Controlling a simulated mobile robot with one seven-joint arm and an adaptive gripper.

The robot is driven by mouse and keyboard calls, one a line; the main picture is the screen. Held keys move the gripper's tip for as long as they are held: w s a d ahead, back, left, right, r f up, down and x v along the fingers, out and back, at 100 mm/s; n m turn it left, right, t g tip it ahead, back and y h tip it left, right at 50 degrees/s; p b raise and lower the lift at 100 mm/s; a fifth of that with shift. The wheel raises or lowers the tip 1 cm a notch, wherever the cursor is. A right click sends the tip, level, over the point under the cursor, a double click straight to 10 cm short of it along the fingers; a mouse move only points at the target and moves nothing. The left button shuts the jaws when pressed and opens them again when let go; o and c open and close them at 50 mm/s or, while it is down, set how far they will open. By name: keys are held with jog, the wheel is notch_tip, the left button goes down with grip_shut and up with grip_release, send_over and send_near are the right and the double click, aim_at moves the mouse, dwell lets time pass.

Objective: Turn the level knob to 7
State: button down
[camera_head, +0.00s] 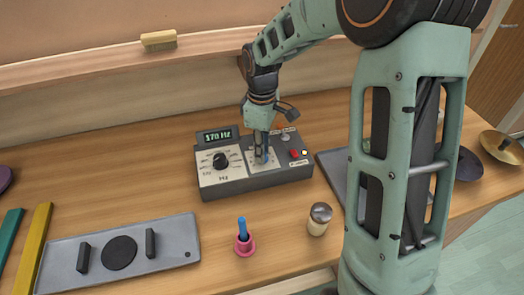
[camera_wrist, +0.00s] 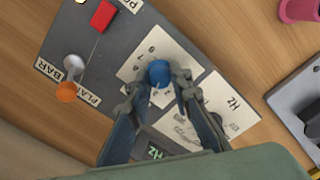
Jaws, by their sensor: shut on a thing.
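The level knob (camera_wrist: 159,73) shows a round blue top in the wrist view, on a white scale panel (camera_wrist: 135,62) of the grey control box (camera_wrist: 60,30). My gripper (camera_wrist: 157,88) is shut on it, one finger on each side. In the head view my gripper (camera_head: 260,154) points down onto the right-hand panel of the control box (camera_head: 245,184), hiding most of the knob. The scale figures are small and partly covered, and I cannot tell which number the knob points to.
The box also has a black Hz knob (camera_head: 220,160), a lit display (camera_head: 217,135), a red button (camera_head: 294,153) and a lever (camera_head: 285,137). In front stand a pink holder (camera_head: 245,247) with a blue stick and a shaker (camera_head: 319,218). A grey tray (camera_head: 70,262) lies front left.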

jog(key=m+b, duration=0.1)
jog(key=m, duration=0.5)
jog(key=m+b, duration=0.1)
jog(key=m, duration=0.5)
jog(key=shift+m, duration=0.4)
jog(key=m, duration=0.8)
jog(key=shift+m, duration=0.3)
jog(key=c, duration=1.7)
grip_release()
jog(key=shift+c, duration=0.2)
jog(key=shift+r, duration=0.15)
